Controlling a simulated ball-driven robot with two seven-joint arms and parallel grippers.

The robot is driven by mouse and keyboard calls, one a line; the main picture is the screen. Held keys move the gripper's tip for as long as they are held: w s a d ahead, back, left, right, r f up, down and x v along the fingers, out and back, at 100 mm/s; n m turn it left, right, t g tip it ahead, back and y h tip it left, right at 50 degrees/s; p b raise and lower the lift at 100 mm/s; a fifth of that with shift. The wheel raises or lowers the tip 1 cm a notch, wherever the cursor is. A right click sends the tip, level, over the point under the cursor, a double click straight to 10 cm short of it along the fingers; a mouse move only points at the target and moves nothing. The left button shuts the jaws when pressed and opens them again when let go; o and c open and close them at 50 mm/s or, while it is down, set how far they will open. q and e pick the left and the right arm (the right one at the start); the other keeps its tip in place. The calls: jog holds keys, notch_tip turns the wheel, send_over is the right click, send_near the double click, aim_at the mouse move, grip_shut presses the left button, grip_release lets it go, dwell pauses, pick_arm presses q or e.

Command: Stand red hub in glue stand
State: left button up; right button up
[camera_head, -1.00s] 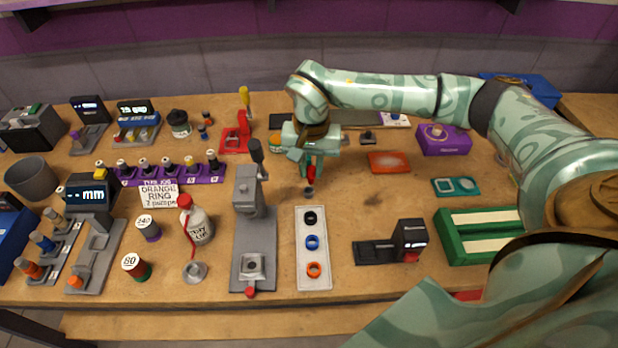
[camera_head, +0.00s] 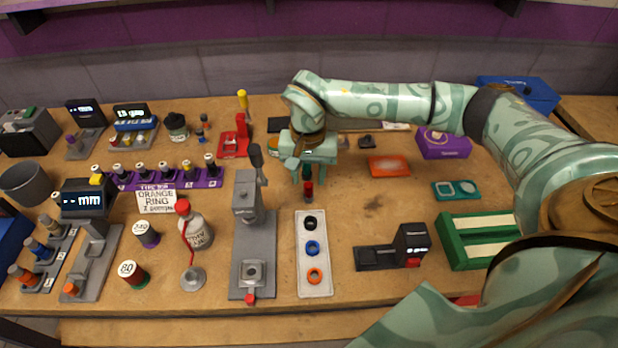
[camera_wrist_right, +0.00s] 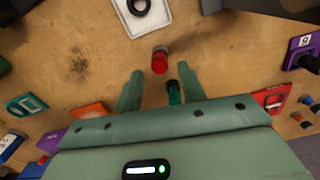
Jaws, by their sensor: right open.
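My left gripper is not in view.
The white tray (camera_head: 325,291) with black, blue and orange rings lies in front. A grey press (camera_head: 253,235) stands to the left. A black device (camera_head: 410,243) stands at the front right, and an orange-red mat (camera_head: 389,166) lies behind. The table right of the hub is clear.

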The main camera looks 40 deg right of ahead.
aim_at(309, 184)
notch_tip(309, 184, up, 10)
jog(key=p, duration=0.2)
jog(key=shift+s+f, duration=0.1)
jog(key=shift+f, duration=0.1)
dwell(0.3)
